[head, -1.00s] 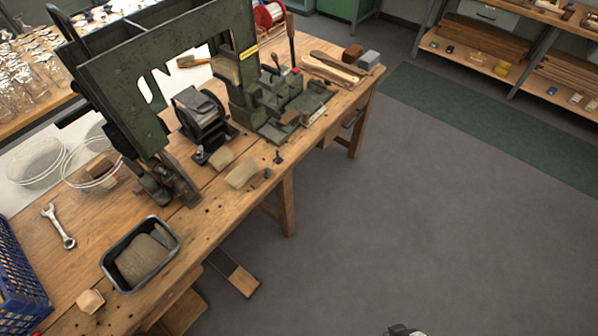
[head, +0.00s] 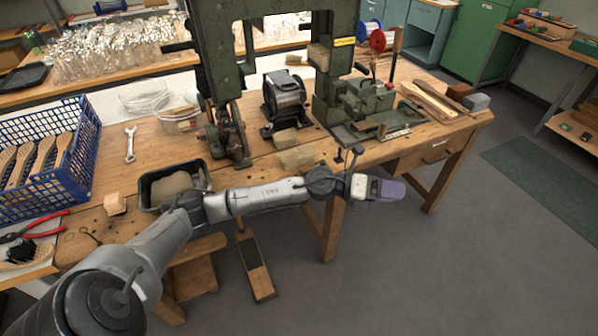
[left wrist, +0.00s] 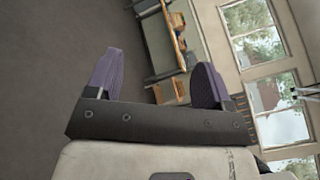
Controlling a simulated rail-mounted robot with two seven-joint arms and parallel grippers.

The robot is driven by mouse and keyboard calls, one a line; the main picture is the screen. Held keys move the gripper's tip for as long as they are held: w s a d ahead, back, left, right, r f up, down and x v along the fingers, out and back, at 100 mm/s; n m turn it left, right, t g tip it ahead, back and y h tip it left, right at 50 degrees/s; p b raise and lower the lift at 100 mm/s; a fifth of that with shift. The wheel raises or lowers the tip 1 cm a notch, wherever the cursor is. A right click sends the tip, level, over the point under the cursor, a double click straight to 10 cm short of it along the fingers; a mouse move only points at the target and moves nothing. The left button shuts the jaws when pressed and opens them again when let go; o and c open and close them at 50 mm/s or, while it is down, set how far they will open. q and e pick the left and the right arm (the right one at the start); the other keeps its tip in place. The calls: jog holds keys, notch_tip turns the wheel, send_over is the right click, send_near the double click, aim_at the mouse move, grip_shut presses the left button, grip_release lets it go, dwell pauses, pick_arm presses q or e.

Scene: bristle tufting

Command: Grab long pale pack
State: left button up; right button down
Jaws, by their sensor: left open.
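A long pale pack (head: 297,157) lies on the workbench (head: 95,190) near its front edge, below the green machine. That view shows floor, shelves and windows, not the pack. My right gripper is in neither view.
A dark tub (head: 147,192) with pale material stands behind my left forearm. A small block (head: 115,203), a wrench (head: 130,143) and a blue crate (head: 85,125) are at left. The green machine (head: 212,60) rises behind the packs.

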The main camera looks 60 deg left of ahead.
pick_arm(q)
jog(key=w+a+f+m+g+y+b, duration=0.25)
jog(key=a+m+g, duration=0.2)
jog(key=a, duration=0.55)
jog(key=g+y+b, duration=0.5)
jog(key=y+b, duration=0.2)
jog(key=y, duration=0.3)
send_near(297, 154)
jog(key=shift+n+t+h, duration=0.25)
jog(key=shift+t, duration=0.1)
jog(key=b+x, duration=0.1)
jog(key=x, duration=0.1)
jog(key=b+x, duration=0.2)
jog(key=x, duration=0.1)
jog(key=shift+a+f+b, duration=0.3)
jog(key=shift+a+f, duration=0.05)
jog(key=b+x, duration=0.4)
jog(key=x, duration=0.1)
jog(key=shift+s+d+f, duration=0.1)
jog(key=shift+s, duration=0.05)
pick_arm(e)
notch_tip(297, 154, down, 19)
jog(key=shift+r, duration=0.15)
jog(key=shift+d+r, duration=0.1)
pick_arm(q)
jog(key=shift+f+p, duration=0.15)
jog(key=shift+p, duration=0.45)
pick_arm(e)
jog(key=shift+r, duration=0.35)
